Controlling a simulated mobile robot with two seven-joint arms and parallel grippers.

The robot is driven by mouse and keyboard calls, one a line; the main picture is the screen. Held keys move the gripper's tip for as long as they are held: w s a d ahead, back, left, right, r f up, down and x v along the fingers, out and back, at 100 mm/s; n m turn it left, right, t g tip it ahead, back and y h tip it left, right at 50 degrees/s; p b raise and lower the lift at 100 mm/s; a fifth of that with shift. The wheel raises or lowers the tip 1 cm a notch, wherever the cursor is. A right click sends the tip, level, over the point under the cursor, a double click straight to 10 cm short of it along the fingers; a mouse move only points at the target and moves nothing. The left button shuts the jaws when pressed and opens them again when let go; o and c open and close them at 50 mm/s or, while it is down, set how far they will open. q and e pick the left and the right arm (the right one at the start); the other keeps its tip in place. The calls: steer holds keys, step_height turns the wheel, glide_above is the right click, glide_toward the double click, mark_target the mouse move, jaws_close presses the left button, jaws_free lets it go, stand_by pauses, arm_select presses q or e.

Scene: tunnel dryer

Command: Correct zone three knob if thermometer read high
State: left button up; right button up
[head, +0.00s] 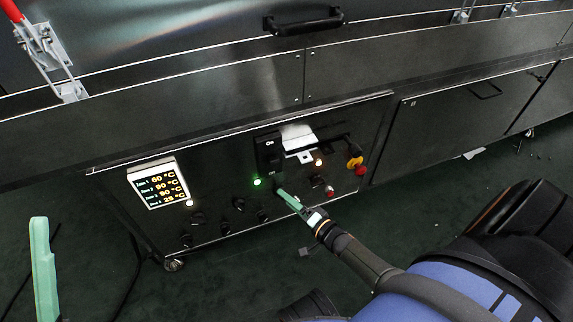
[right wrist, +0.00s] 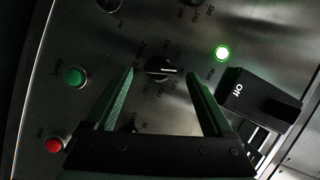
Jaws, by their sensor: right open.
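The lit temperature display (head: 158,184) on the dryer panel appears to read zone 1 60 °C, zone 2 90 °C, zone 3 90 °C and zone 4 25 °C. My right gripper (head: 287,197) is at the panel, right of several dark knobs (head: 238,204). In the right wrist view its open fingers (right wrist: 161,74) stand either side of a black knob (right wrist: 164,69) with a pale pointer line. One pale green finger of my left gripper (head: 42,268) shows at the lower left, away from the panel.
A black switch block (head: 268,152) and a glowing green lamp (head: 257,182) are close to the right gripper. The wrist view shows a green button (right wrist: 75,76) and a red button (right wrist: 54,145). A yellow-red emergency stop (head: 355,164) is farther right.

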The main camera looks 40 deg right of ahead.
steer(key=shift+w+a+f, duration=0.1)
steer(key=shift+w, duration=0.6)
steer(key=c, duration=1.4)
steer(key=shift+o, duration=0.2)
steer(key=shift+a+r+n+g+h+p, duration=0.15)
steer(key=shift+n+g+h+p, duration=0.4)
steer(key=shift+n+p, duration=0.8)
steer(key=shift+a+r+n+g+h+p, duration=0.15)
steer(key=shift+n+g+h+p, duration=0.4)
steer(key=shift+n+p, duration=0.8)
steer(key=shift+n, duration=0.3)
steer(key=o, duration=1.4)
steer(key=shift+c, duration=0.2)
